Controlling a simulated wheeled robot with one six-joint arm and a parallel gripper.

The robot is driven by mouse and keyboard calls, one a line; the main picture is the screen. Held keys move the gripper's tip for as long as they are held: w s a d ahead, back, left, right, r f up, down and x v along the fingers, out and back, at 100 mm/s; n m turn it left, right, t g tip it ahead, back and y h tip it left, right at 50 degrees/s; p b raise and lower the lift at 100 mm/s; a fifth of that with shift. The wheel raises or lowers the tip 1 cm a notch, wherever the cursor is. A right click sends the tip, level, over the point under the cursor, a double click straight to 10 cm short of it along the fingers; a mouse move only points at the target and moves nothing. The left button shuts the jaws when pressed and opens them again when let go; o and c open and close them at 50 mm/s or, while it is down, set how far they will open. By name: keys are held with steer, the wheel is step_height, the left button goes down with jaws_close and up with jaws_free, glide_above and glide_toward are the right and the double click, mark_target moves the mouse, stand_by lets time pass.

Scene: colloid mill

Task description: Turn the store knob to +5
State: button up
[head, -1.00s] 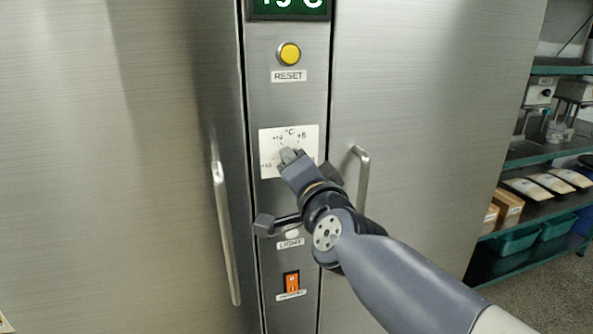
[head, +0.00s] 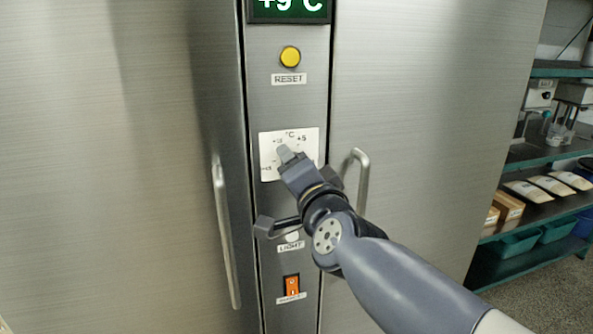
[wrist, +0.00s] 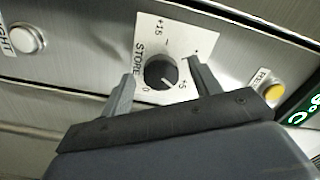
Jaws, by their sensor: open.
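The store knob (wrist: 158,70) is a dark round dial on a white scale plate, marked STORE, in the wrist view. Its pale pointer line faces lower right, toward the +5 side; I cannot tell whether it sits exactly on +5. My gripper (wrist: 161,69) is open, with one fingertip on each side of the knob; contact is not clear. In the head view the scale plate (head: 309,143) shows behind my gripper (head: 288,157), which hides the knob. The green display (head: 289,6), partly cut off, reads +9 °C.
Above the plate is the yellow RESET button (head: 290,57). Below are the white LIGHT button (head: 292,237) and an orange rocker switch (head: 292,285). Upright door handles stand out left (head: 226,230) and right (head: 361,185) of the panel. Shelves (head: 545,150) are far right.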

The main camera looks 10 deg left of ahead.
steer(key=shift+s, duration=0.1)
steer(key=p+v, duration=0.3)
steer(key=v, duration=0.7)
steer(key=shift+s, duration=0.3)
steer(key=shift+w+d, duration=0.1)
steer(key=b+x, duration=0.3)
steer(key=x, duration=0.7)
steer(key=shift+w, duration=0.3)
steer(key=shift+s, duration=0.1)
